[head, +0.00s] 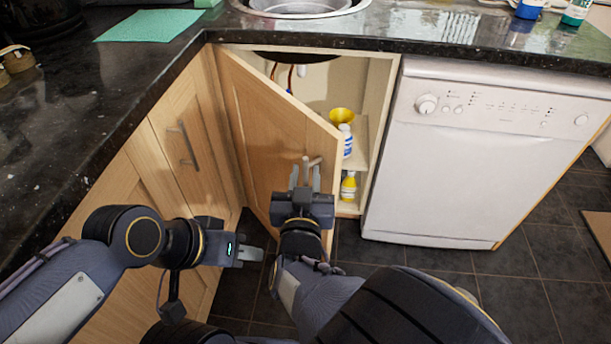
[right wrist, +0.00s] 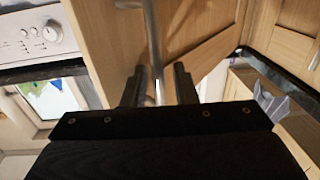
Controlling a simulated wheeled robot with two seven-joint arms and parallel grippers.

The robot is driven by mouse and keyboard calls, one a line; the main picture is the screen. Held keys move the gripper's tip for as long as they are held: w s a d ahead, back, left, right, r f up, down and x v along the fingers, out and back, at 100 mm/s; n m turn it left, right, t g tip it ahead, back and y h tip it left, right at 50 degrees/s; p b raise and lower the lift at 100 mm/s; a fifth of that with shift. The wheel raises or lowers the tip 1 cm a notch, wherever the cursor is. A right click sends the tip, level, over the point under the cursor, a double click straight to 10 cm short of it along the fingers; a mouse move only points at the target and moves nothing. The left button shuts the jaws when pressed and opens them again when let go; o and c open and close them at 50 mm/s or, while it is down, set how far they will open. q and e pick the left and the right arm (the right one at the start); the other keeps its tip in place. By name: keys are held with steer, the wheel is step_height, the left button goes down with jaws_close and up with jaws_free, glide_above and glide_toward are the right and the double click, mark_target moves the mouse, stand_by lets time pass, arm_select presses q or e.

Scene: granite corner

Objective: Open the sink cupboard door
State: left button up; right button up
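The sink cupboard door (head: 272,130) is wooden, hinged at its left side, and stands partly open, swung out from the cabinet under the sink. Its bar handle (head: 311,163) is on the outer face near the free edge; it also shows in the right wrist view (right wrist: 152,40). My right gripper (head: 304,178) is at the handle, with its fingers apart and the bar between them, with visible gaps on both sides. My left gripper (head: 252,254) is low, left of the right gripper and apart from the door; its finger gap is not clear.
Inside the cupboard are a yellow funnel (head: 341,116), a white bottle (head: 346,140) and a yellow bottle (head: 348,187). A white dishwasher (head: 480,160) stands right of the opening. A closed cabinet door (head: 185,150) is at left. Dark tiled floor (head: 520,285) is clear at right.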

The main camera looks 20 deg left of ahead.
steer(key=shift+s, duration=0.1)
steer(key=p+v, duration=0.1)
steer(key=v, duration=0.6)
steer(key=shift+s+d, duration=0.15)
steer(key=shift+s, duration=0.15)
